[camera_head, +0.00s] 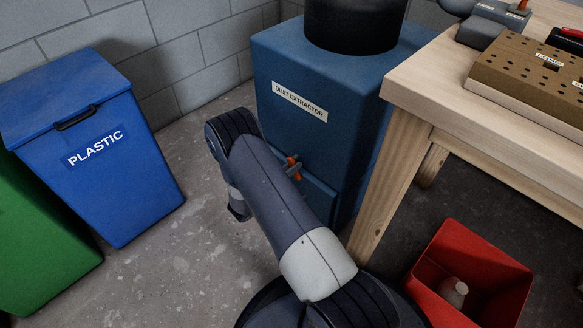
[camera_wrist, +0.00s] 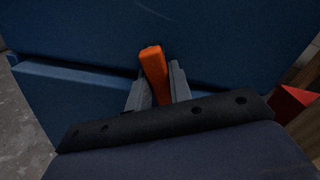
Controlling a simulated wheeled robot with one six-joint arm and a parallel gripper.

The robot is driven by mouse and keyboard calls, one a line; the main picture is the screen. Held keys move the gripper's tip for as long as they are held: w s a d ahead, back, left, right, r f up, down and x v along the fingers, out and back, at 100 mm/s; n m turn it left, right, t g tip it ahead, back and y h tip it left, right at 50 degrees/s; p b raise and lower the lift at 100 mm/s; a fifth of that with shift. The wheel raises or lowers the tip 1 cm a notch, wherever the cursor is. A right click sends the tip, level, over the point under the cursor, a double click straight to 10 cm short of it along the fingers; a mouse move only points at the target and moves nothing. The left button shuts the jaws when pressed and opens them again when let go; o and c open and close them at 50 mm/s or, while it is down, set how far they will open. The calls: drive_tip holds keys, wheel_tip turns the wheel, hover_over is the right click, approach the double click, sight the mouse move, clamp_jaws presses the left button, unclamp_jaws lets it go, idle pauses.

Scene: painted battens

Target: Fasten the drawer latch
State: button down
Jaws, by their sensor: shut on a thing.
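The blue dust extractor (camera_head: 330,135) stands behind my arm in the head view. Its drawer (camera_head: 321,203) is low on the front and partly hidden by my arm. The drawer front (camera_wrist: 45,98) also shows in the wrist view, below a seam. The orange latch handle (camera_head: 294,171) shows just past my arm. In the wrist view the latch handle (camera_wrist: 153,65) stands nearly upright, its top leaning slightly left. My gripper (camera_wrist: 157,86) is shut on it, one grey finger on each side. The latch's lower end and mount are hidden.
A wooden workbench (camera_head: 405,100) stands close at the right. A blue PLASTIC bin (camera_head: 97,165) and a green bin (camera_head: 40,240) stand at the left. Bare floor (camera_head: 165,255) lies between.

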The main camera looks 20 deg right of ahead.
drive_tip(key=shift+f, duration=0.1)
drive_tip(key=shift+w+a+f+m+b, duration=0.1)
drive_tip(key=shift+w+m+b, duration=0.05)
drive_tip(key=shift+m+b, duration=0.5)
drive_tip(key=shift+w+f+m+b, duration=0.1)
drive_tip(key=shift+m+b, duration=0.35)
drive_tip(key=shift+m, duration=0.3)
drive_tip(key=shift+w+a+r+m+b, duration=0.15)
drive_tip(key=shift+m+b, duration=0.3)
drive_tip(key=shift+m, duration=0.3)
drive_tip(key=shift+w+d+m+b, duration=0.1)
drive_tip(key=shift+m+b, duration=0.35)
drive_tip(key=shift+m, duration=0.3)
drive_tip(key=c, duration=1.3)
unclamp_jaws()
drive_tip(key=shift+a, duration=0.15)
drive_tip(key=p+v, duration=0.3)
drive_tip(key=v, duration=0.7)
drive_tip(key=shift+s+a, duration=0.15)
drive_tip(key=shift+a, duration=0.1)
drive_tip(key=shift+d, duration=0.1)
